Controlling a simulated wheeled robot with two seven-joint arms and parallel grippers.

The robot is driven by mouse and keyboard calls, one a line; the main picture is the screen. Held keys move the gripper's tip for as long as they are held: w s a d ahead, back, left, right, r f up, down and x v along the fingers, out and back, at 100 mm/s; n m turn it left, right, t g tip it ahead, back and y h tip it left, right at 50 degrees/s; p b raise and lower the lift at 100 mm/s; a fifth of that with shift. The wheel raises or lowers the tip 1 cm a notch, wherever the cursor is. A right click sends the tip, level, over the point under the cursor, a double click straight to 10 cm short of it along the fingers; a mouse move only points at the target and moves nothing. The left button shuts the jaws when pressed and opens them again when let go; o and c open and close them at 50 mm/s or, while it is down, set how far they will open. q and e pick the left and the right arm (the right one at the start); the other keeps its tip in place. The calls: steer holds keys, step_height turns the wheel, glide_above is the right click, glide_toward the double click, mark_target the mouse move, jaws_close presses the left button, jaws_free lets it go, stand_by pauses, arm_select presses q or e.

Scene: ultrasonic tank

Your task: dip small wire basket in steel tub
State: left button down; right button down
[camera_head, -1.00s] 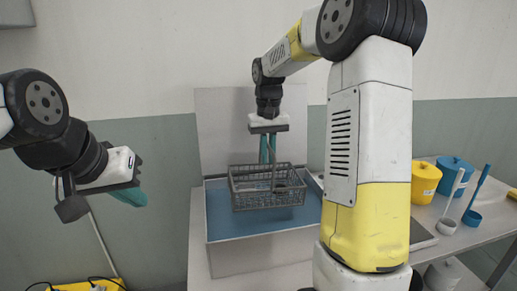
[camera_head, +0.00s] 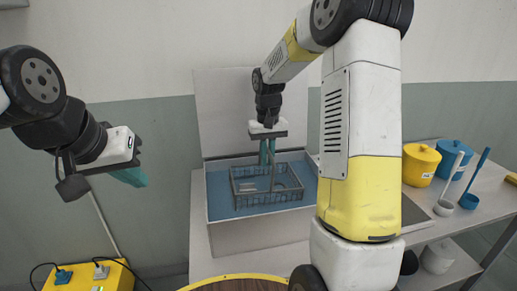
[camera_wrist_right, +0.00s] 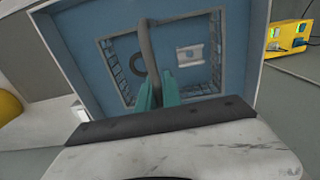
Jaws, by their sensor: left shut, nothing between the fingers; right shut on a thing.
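The small wire basket (camera_head: 240,192) is grey, upright and level inside the tub. Its tall handle rises to my right gripper (camera_head: 267,155), which is shut on it. The steel tub (camera_head: 262,236) is an open box with a blue interior and an upright panel behind it. In the right wrist view, the basket (camera_wrist_right: 104,72) sits within the tub walls (camera_wrist_right: 66,75), holding a dark ring (camera_wrist_right: 137,64) and a pale rectangular piece (camera_wrist_right: 190,54). I cannot tell how deep the basket is in liquid. My left gripper (camera_head: 132,178) is shut and empty, left of the tub.
Yellow (camera_head: 420,166) and blue (camera_head: 453,160) lidded pots, a white ladle (camera_head: 446,206) and a blue ladle (camera_head: 468,201) stand on the table at right. A yellow box (camera_head: 90,277) with plugs is at lower left. A round wooden top (camera_head: 237,284) shows at bottom.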

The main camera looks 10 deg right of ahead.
steer(key=shift+f, duration=4.05)
steer(key=shift+r, duration=0.15)
steer(key=shift+r, duration=8.15)
